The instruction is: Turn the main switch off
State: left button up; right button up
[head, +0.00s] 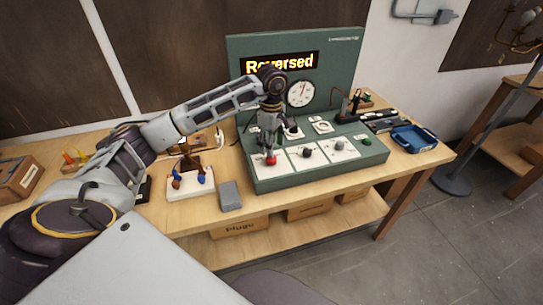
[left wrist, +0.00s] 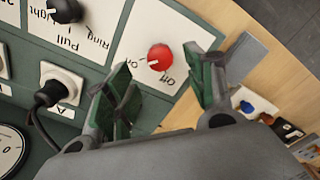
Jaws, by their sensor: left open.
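The main switch is a red round knob (left wrist: 160,57) on a white plate marked "Off" in the left wrist view. In the head view the red knob (head: 271,160) sits at the left front of the green test panel (head: 262,180). My left gripper (left wrist: 165,90) is open, with one finger on each side of the knob in the wrist view and no visible contact. In the head view my left gripper (head: 268,145) hangs over the knob and partly hides that corner. My right gripper is not in view.
A display (head: 280,63) reads "Reversed" above a round dial (head: 300,93). A grey block (head: 230,196) and a white board with blue parts (head: 190,184) lie left. A blue tray (head: 414,138) is far right.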

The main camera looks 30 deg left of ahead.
aim_at(271, 161)
pick_arm(q)
notch_tip(271, 161, down, 4)
jog(key=shift+f, duration=0.15)
jog(key=shift+f+p, duration=0.3)
jog(key=shift+f, duration=0.55)
jog(key=c, duration=1)
